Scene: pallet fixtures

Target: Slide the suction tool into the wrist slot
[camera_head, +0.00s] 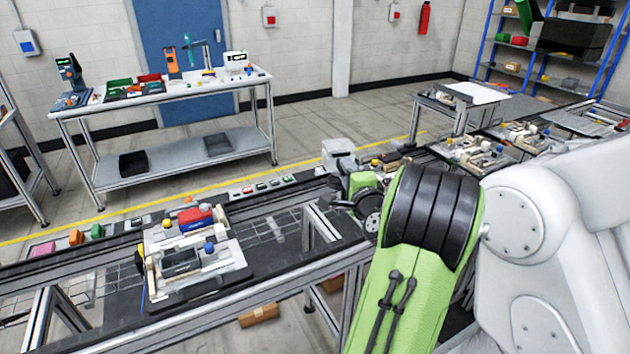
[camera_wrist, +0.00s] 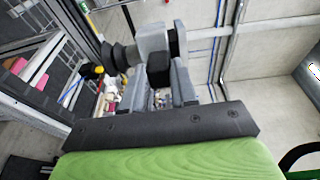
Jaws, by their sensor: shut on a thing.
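In the wrist view, my gripper (camera_wrist: 160,84) has its two grey fingers closed around a grey and black tool. This looks like the suction tool (camera_wrist: 152,42), with a grey block body and a black ribbed cup pointing left. I cannot make out the wrist slot for certain in either view.
A pallet fixture (camera_head: 153,282) with red and blue parts sits on the conveyor (camera_head: 85,320) at left. More fixtures (camera_head: 475,153) stand on the conveyor at right. A workbench (camera_head: 160,100) stands behind, with open floor between.

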